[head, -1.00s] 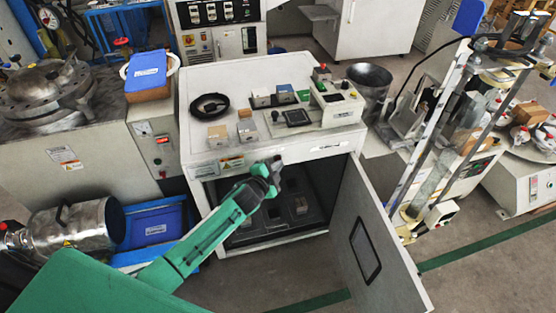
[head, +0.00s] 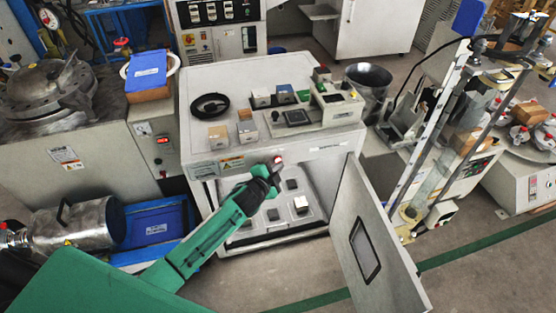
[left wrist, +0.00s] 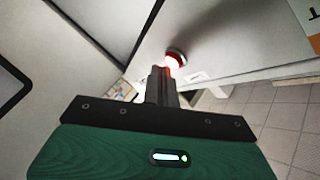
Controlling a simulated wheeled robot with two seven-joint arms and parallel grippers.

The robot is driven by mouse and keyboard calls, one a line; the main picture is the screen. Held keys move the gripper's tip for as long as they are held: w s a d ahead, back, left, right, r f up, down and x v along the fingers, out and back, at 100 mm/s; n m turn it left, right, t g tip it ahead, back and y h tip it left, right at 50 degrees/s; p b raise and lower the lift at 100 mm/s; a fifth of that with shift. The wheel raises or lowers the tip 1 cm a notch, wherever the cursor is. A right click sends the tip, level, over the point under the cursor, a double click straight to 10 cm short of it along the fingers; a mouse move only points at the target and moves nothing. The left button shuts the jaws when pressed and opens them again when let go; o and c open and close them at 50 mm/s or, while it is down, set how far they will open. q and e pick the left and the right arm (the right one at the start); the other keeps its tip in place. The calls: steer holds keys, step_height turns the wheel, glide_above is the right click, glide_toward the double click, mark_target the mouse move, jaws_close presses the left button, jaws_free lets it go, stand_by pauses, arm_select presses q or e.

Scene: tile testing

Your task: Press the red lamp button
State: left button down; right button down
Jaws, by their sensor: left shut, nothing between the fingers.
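The red lamp button (head: 277,160) is on the upper front of the white cabinet (head: 250,75), above its open compartment. It glows red, and it also shows in the left wrist view (left wrist: 176,55). My left gripper (head: 274,166) is shut and empty, with its fingertips at the button. In the left wrist view the closed fingers (left wrist: 165,78) meet or nearly meet the lit button face; their tips hide part of it. The compartment interior (head: 285,205) is brightly lit, with several small blocks on its floor. My right gripper is not in view.
The cabinet door (head: 365,245) stands open to the right of the compartment. Small blocks, a black cable coil (head: 210,106) and a control box (head: 338,103) are on the cabinet top. A metal cylinder (head: 90,222) and blue crate (head: 155,228) stand at left.

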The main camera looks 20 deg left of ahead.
arm_select(q)
steer(key=s+d, duration=0.1)
steer(key=s+d+p, duration=0.1)
steer(key=s, duration=0.1)
steer(key=s+d, duration=0.1)
steer(key=s, duration=0.1)
steer(key=shift+d, duration=0.15)
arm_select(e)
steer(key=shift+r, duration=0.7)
